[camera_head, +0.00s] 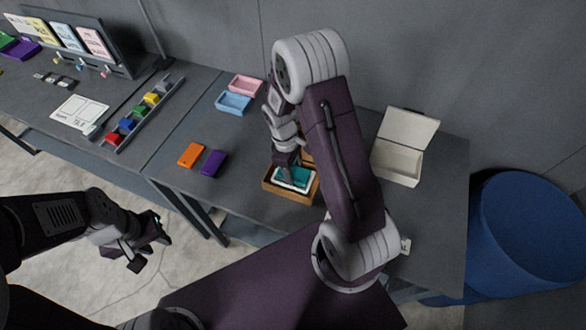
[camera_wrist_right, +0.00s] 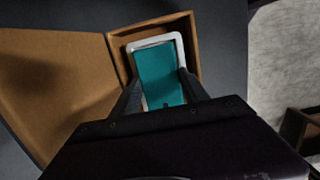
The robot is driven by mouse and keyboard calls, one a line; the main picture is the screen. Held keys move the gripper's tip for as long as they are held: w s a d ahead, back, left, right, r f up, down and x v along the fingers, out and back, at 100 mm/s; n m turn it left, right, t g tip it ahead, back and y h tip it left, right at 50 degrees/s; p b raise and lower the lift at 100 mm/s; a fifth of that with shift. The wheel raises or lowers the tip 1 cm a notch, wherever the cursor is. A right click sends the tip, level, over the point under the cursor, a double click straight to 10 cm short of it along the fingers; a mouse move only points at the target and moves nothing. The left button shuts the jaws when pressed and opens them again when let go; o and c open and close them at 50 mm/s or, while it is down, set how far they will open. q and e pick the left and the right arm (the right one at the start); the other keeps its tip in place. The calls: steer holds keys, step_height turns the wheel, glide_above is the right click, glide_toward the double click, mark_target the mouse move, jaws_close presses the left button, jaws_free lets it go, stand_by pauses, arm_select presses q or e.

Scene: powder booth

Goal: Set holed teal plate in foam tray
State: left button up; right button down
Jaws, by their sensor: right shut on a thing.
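The teal plate (camera_head: 296,174) lies within the outline of the white foam tray (camera_head: 281,183), inside an open brown box (camera_head: 290,196) on the table. In the right wrist view the teal plate (camera_wrist_right: 158,75) fills most of the white tray (camera_wrist_right: 178,42); whether it rests on the bottom I cannot tell. My right gripper (camera_wrist_right: 160,92) is shut on the plate, one finger at each long side. In the head view my right gripper (camera_head: 289,166) points down into the box. My left gripper (camera_head: 152,250) is open and empty, off the table's front edge.
The brown box's lid (camera_wrist_right: 50,85) lies open beside it. An orange box (camera_head: 191,155) and a purple box (camera_head: 213,163) lie to the left. Blue (camera_head: 233,103) and pink (camera_head: 246,86) trays stand behind. An open white box (camera_head: 397,163) stands right, near a blue bin (camera_head: 520,235).

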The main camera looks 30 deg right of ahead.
steer(key=shift+f, duration=0.25)
stand_by(0.6)
steer(key=shift+c, duration=2.4)
jaws_free()
steer(key=shift+r, duration=0.1)
steer(key=r, duration=0.6)
steer(key=w+a+r, duration=0.1)
steer(key=r, duration=0.1)
steer(key=shift+r+b, duration=0.3)
steer(key=shift+r, duration=0.1)
